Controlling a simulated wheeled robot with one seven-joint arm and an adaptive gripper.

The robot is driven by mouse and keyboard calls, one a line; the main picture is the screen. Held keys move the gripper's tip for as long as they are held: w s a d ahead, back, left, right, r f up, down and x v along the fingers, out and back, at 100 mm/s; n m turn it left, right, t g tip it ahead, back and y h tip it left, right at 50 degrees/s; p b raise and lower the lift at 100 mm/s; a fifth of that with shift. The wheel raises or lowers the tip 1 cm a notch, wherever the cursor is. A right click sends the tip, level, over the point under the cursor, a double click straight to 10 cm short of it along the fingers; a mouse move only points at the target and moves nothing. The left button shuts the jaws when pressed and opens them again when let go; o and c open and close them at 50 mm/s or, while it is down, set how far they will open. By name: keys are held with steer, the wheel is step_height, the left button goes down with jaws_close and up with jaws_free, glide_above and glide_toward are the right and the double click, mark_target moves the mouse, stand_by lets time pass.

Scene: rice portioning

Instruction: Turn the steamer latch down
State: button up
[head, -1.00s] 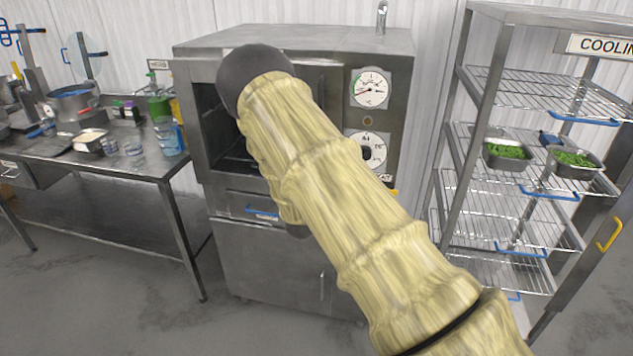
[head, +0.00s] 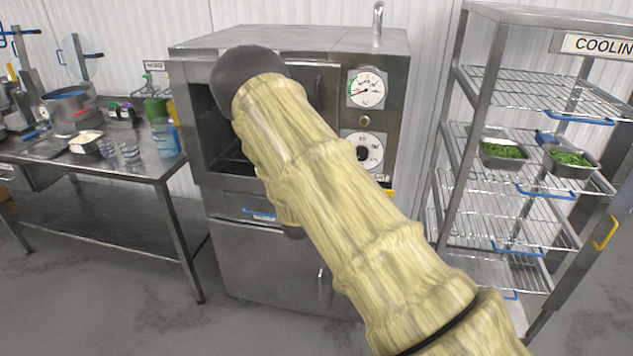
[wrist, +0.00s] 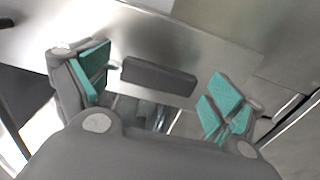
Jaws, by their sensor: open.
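The steel steamer (head: 290,40) stands in the middle of the head view, with a dark open cavity at the left of its upper front. My padded arm covers much of that front and hides my gripper there. In the wrist view my gripper (wrist: 160,88) is open, its teal-padded fingers wide apart. A dark grey bar (wrist: 158,74), which may be the latch, lies across a steel surface between and beyond the fingers. I cannot tell whether any finger touches it. A dark upright edge or handle (head: 319,92) shows just right of my arm in the head view.
Two dials, the upper one (head: 367,89) and the lower one (head: 364,150), are on the steamer's right panel. A wire cooling rack (head: 485,70) with green-filled pans stands at the right. A steel table (head: 120,160) with jugs and pans stands at the left.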

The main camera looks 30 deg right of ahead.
steer(key=v, duration=1.1)
steer(key=shift+s+a, duration=0.25)
steer(key=shift+s, duration=0.05)
